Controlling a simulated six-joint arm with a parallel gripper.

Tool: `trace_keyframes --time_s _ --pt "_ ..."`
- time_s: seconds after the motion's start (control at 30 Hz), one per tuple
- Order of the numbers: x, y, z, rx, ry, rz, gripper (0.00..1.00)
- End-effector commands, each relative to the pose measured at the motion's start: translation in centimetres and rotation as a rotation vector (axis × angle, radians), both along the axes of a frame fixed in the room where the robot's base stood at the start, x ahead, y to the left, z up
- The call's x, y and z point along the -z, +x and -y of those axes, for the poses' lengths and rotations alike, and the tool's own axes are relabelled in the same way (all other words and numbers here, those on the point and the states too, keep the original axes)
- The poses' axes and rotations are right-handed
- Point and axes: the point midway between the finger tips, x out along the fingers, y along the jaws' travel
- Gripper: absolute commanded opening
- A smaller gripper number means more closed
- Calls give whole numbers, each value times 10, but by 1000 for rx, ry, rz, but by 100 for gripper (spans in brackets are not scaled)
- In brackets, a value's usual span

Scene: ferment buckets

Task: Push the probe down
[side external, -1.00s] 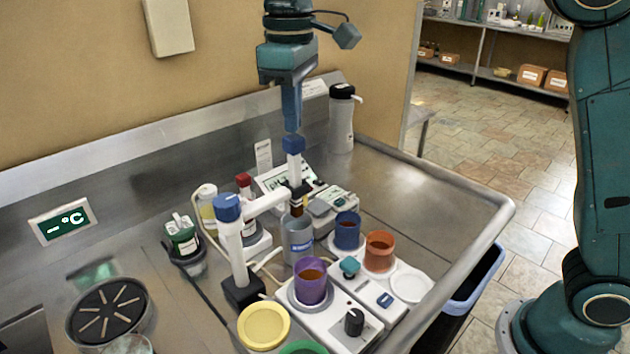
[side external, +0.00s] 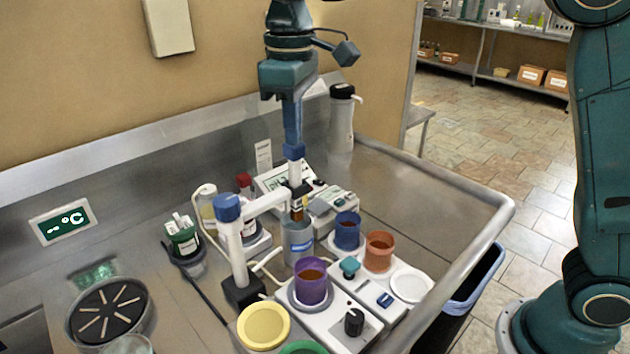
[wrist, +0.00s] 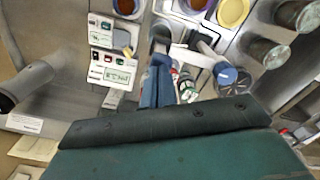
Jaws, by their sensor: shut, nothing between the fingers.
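The probe (side external: 295,172) is an upright white rod with a blue cap (side external: 294,152), held by a white side arm on a stand (side external: 237,250) with a blue knob. Its brown lower end is at the mouth of a grey metal cup (side external: 298,240); how deep it reaches is hidden. My gripper (side external: 293,142) is shut, empty and pointing straight down, its tip on or right against the cap. In the wrist view my blue fingers (wrist: 156,85) cover the cap; the stand's blue knob (wrist: 226,75) shows at their right.
A purple cup (side external: 311,283), a blue cup (side external: 347,232) and an orange cup (side external: 379,252) stand close in front and right. A bottle (side external: 341,120) stands behind. The bench's right part is clear.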

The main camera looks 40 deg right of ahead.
Motion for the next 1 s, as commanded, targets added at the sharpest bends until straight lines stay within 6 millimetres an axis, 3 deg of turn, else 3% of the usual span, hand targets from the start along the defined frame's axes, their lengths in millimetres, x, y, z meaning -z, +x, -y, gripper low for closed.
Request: trace_keyframes --time_s 1.0 --pt "22 0 0 0 -1 -1 0"
